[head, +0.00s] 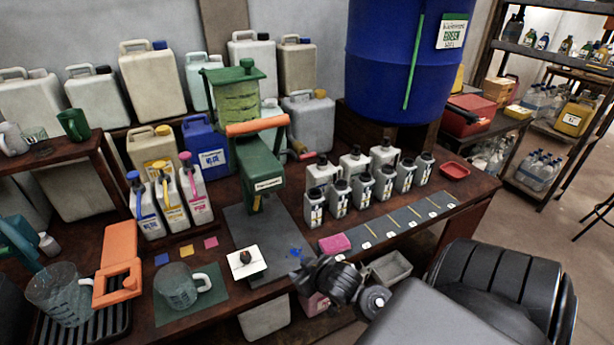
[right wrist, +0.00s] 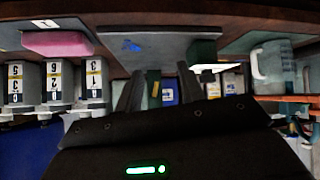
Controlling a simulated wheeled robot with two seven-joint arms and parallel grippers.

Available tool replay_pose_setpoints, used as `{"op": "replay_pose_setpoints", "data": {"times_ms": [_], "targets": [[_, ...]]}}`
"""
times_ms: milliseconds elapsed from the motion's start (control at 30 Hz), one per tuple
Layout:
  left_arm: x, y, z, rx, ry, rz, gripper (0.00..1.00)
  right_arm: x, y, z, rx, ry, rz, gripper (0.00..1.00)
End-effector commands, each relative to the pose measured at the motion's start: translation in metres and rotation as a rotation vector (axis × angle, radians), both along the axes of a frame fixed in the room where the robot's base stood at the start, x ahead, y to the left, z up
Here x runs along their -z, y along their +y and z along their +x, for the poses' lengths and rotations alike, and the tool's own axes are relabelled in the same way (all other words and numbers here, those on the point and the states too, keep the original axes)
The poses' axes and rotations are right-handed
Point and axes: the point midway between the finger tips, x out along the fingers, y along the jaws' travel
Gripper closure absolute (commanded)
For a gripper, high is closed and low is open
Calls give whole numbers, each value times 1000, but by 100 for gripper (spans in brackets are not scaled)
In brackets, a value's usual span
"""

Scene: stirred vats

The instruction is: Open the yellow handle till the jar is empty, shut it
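I cannot tell how full the hopper is. Its spout points down over a dark grey plate (head: 240,222). A clear jug (head: 176,287) stands on a green mat; another clear jug (head: 58,293) is at the far left. My right gripper (head: 303,270) is at the table's front edge, apart from the dispenser; the right wrist view shows its fingers (right wrist: 158,82) spread and empty. My left gripper is not visible.
A white block with a dark knob (head: 247,262) and a pink sponge (head: 334,243) lie near the front edge. Several small numbered bottles (head: 362,189) stand right of the dispenser. Three pump bottles (head: 171,203) stand left. A blue drum (head: 405,60) is behind.

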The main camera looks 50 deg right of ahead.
Motion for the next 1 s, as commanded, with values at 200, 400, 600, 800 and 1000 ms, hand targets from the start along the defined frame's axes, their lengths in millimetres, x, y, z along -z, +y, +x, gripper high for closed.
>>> {"op": "replay_pose_setpoints", "data": {"times_ms": [200,400,600,800,1000], "targets": [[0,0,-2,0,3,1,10,3,4,-5,-3,19,-1,61],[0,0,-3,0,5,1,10,3,4,-5,-3,19,-1,61],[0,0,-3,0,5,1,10,25,7,-5,-9,48,13,61],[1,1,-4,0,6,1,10,149,28,-25,-37,209,82,61],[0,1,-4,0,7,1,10,310,67,-117,-89,436,120,61]]}}
